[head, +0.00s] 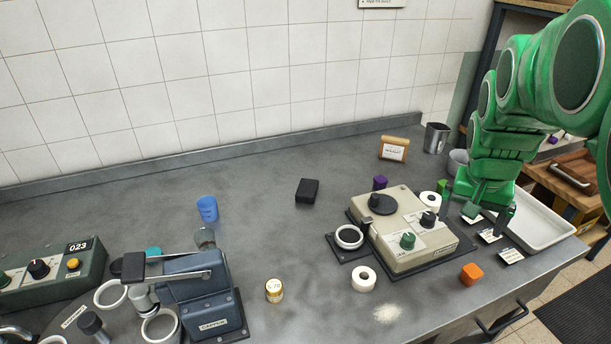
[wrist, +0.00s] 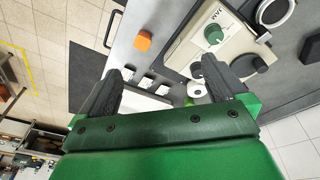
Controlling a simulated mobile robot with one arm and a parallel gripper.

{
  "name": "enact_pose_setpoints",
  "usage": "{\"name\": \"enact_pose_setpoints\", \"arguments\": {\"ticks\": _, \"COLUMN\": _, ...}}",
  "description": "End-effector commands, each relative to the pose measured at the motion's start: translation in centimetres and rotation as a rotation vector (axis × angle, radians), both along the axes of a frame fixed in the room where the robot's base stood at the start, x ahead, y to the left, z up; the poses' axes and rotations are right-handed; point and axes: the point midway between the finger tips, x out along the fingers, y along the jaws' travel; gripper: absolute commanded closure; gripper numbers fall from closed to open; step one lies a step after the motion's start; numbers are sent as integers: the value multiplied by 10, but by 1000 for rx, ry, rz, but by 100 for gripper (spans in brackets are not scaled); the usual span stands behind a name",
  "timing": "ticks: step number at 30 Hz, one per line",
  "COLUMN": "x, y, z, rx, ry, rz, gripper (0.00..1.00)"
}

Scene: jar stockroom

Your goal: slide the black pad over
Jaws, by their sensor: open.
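The black pad (head: 307,191) is a small dark block lying flat on the grey counter, left of the beige device and near the middle. A dark block at the right edge of the wrist view (wrist: 312,50) looks like the same pad, partly cut off. My gripper (head: 474,215) is at the right, beside the beige device and above the labels and white tray, well apart from the pad. In the wrist view its two dark fingers (wrist: 164,80) are spread, with nothing held between them.
The beige device (head: 415,235) with knobs stands between my gripper and the pad. A purple block (head: 380,183), blue cup (head: 207,208), white ring (head: 363,279), orange block (head: 472,273) and blue press (head: 195,290) stand around. Counter around the pad is clear.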

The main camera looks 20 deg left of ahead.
Motion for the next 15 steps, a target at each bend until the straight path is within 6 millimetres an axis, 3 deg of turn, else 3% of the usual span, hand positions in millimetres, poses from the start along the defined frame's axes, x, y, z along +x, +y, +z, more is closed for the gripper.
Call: {"name": "enact_pose_setpoints", "arguments": {"ticks": 15, "x": 94, "y": 74, "z": -17, "rx": -40, "ry": -66, "rz": 42, "gripper": 1}}
